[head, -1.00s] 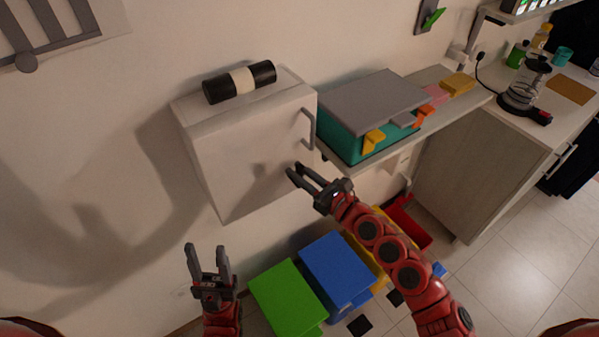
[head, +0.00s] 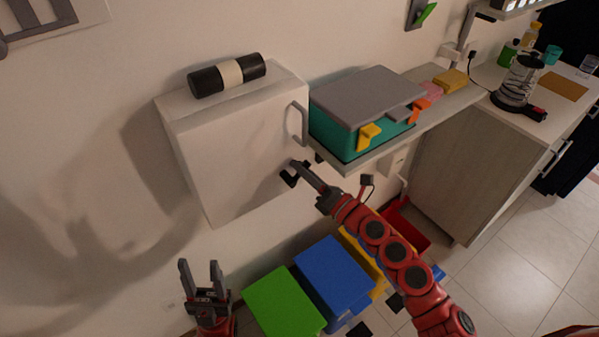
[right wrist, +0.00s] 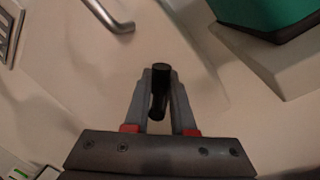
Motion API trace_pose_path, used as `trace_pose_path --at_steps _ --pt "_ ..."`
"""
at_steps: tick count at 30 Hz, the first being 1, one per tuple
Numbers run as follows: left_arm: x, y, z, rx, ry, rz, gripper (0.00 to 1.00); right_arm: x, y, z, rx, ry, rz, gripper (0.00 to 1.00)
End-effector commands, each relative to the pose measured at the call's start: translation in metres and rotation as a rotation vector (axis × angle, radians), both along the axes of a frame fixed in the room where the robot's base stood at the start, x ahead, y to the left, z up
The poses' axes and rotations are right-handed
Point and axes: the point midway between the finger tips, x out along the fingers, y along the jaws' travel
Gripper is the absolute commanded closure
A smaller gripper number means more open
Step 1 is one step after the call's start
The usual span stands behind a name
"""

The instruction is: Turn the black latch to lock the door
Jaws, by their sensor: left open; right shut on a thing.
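The white door (head: 235,155) is the front of a wall cabinet and looks closed, with a grey curved handle (head: 296,124) at its right edge. The black latch (right wrist: 160,88) stands between the two fingers of my right gripper (right wrist: 161,80), low on the door in the right wrist view. The fingers are shut on it. In the head view my right gripper (head: 297,170) is at the door's lower right, and the latch is largely hidden by it. My left gripper (head: 199,268) is open and empty, below and left of the cabinet.
A black and white cylinder (head: 228,74) lies on the cabinet. A teal box with a grey lid (head: 367,96) stands on the shelf to the right. Green (head: 284,302) and blue (head: 333,272) bins stand below. Open floor lies at the lower right.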

Motion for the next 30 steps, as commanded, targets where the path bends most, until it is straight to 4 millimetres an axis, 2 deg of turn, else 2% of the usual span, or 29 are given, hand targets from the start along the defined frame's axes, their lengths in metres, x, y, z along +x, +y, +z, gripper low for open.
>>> trace_pose_path --at_steps 18,30 --pt "0.0 0.0 -0.012 0.0 0.0 0.0 0.5 0.006 -0.009 -0.021 0.465 0.31 0.0 1.0" --pt "0.0 0.0 -0.012 0.0 0.0 0.0 0.5 0.007 -0.01 -0.029 0.635 0.423 -0.002 1.0"
